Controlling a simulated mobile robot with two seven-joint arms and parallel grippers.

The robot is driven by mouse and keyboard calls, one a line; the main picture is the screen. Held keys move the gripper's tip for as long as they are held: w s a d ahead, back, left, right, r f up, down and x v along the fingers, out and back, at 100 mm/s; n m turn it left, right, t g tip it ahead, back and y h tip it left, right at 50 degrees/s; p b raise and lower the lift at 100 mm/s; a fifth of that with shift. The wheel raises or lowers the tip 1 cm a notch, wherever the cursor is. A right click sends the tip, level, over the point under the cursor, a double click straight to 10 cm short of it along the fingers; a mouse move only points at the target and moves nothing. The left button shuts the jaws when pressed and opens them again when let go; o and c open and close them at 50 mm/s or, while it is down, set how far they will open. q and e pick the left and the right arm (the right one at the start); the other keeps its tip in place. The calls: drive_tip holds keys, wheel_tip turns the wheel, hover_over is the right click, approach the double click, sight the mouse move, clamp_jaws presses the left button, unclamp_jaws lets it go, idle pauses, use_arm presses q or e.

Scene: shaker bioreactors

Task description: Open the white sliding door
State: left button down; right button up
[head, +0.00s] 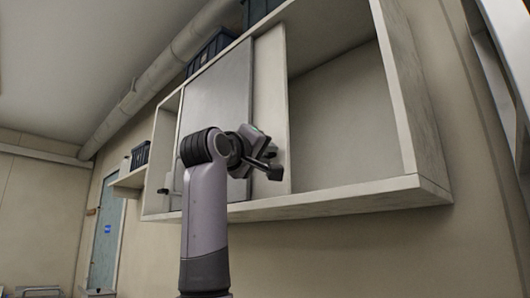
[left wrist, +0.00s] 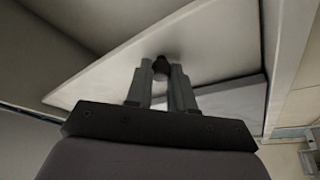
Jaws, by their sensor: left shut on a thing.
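The white sliding door (head: 270,95) shows as an upright strip in the wall cabinet, beside a grey panel (head: 217,98) that seems to overlap it. In the left wrist view the white door (left wrist: 215,45) fills the middle. My left gripper (head: 272,167) is at the lower part of the white door. Its two fingers (left wrist: 163,72) are shut on a small dark knob (left wrist: 162,63) on the door's face. In the head view the knob is hidden by the gripper. My right gripper is in neither view.
The cabinet (head: 330,203) is open and empty on the right of the white door. A narrow opening shows at its left end. Dark crates (head: 210,50) stand on top. A small shelf (head: 130,179) and a blue-grey door (head: 107,230) are farther left.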

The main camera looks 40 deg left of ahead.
use_arm(q)
drive_tip(key=shift+a, duration=0.7)
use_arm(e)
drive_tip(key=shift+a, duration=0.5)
use_arm(q)
drive_tip(key=c, duration=1.3)
unclamp_jaws()
drive_tip(key=shift+o, duration=0.2)
drive_tip(key=b+v, duration=0.3)
drive_tip(key=v, duration=0.4)
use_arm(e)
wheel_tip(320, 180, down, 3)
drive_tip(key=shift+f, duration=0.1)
